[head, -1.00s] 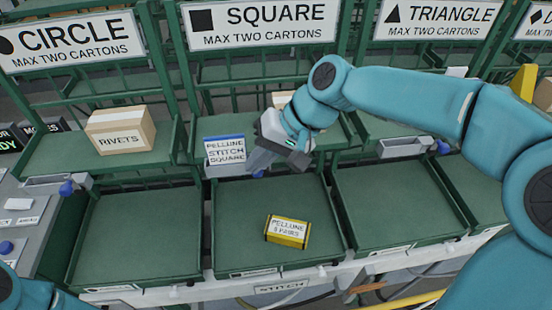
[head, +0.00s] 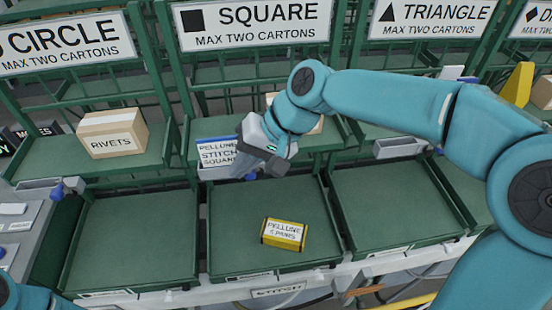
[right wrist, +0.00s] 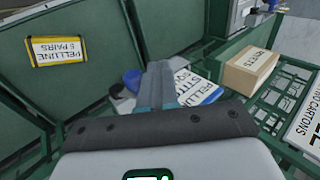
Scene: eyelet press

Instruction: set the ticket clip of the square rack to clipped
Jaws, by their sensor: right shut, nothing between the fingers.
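The square rack (head: 178,95) stands under the SQUARE sign (head: 255,25). A white, blue-edged ticket (head: 214,152) reading PELLUNE STITCH SQUARE stands at its front left; it also shows in the right wrist view (right wrist: 195,85). The ticket clip's blue knob (right wrist: 132,78) is beside my fingers in the right wrist view; whether they touch it I cannot tell. In the head view the knob is mostly hidden behind my gripper. The clip's setting cannot be made out. My right gripper (head: 240,171) is shut and empty, overlapping the ticket's right edge. Only part of my left arm shows.
A yellow PELLUNE carton (head: 283,234) lies in the green tray (head: 230,215) below the square rack. A RIVETS box (head: 112,134) sits on the circle rack's shelf. Another carton sits behind my right gripper. The neighbouring trays (head: 130,240) are empty.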

